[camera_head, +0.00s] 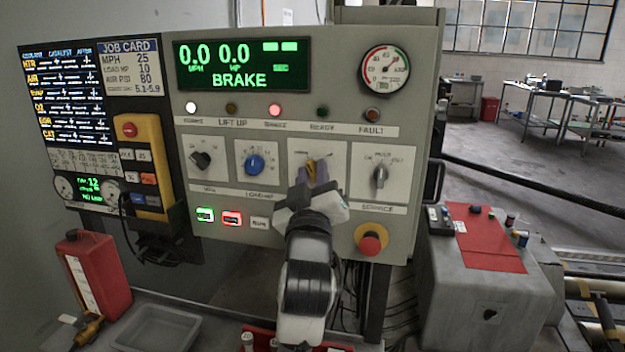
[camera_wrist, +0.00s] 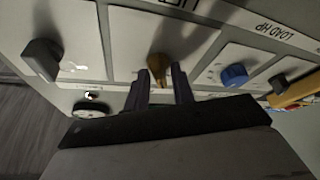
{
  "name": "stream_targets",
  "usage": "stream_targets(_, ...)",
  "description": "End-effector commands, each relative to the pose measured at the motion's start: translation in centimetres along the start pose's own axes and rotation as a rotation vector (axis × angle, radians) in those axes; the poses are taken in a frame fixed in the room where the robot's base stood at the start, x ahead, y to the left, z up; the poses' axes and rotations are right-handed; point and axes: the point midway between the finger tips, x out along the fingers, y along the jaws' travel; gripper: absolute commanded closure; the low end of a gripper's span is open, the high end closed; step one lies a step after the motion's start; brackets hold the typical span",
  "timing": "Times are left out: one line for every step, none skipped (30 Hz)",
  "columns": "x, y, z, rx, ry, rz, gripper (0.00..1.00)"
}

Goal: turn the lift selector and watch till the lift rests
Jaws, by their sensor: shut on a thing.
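The panel's third selector has a yellow-brown knob (camera_head: 310,167) on a white plate; its label is mostly hidden by my gripper. I take it as the lift selector. My gripper (camera_head: 314,182) is at this knob and shut on it. In the wrist view the brown knob (camera_wrist: 157,65) shows between the two dark fingertips (camera_wrist: 160,80). The LIFT UP lamp (camera_head: 232,108) is dark. The BRAKE lamp (camera_head: 275,110) is lit red and the leftmost lamp (camera_head: 191,108) is lit white. The display (camera_head: 242,65) reads 0.0 MPH, 0.0 HP and BRAKE.
A blue knob (camera_head: 255,164) is left of my gripper, a grey service knob (camera_head: 380,176) right. A red emergency button (camera_head: 370,243) sits below right. Lit green (camera_head: 205,215) and red (camera_head: 232,218) buttons are lower left. A dial gauge (camera_head: 384,70) is upper right.

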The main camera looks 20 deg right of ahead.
Motion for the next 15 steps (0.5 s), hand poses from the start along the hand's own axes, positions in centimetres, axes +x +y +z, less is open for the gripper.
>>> stream_targets(-0.02,-0.23,0.03,0.04,0.003,0.014,0.98)
stream_targets(-0.02,-0.22,0.04,0.065,0.003,0.025,0.98)
stream_targets(-0.02,-0.24,0.01,0.1,0.004,0.039,0.98)
stream_targets(-0.02,-0.26,0.01,0.127,0.004,0.05,0.98)
stream_targets(-0.01,-0.28,0.0,0.154,0.004,0.06,0.98)
stream_targets(0.0,-0.27,0.0,0.188,0.004,0.075,0.98)
stream_targets(0.0,-0.27,-0.02,0.214,0.004,0.087,0.98)
stream_targets(0.01,-0.29,-0.03,0.241,0.005,0.097,0.98)
stream_targets(0.01,-0.27,-0.02,0.277,0.004,0.112,0.98)
stream_targets(0.01,-0.29,0.0,0.303,0.004,0.123,0.98)
stream_targets(0.01,-0.32,0.0,0.33,0.004,0.133,0.98)
stream_targets(0.01,-0.31,0.0,0.365,0.004,0.148,0.98)
stream_targets(0.0,-0.32,-0.04,0.391,0.004,0.159,0.98)
stream_targets(0.0,-0.32,-0.07,0.418,0.005,0.17,0.98)
stream_targets(0.0,-0.32,-0.07,0.453,0.006,0.184,0.98)
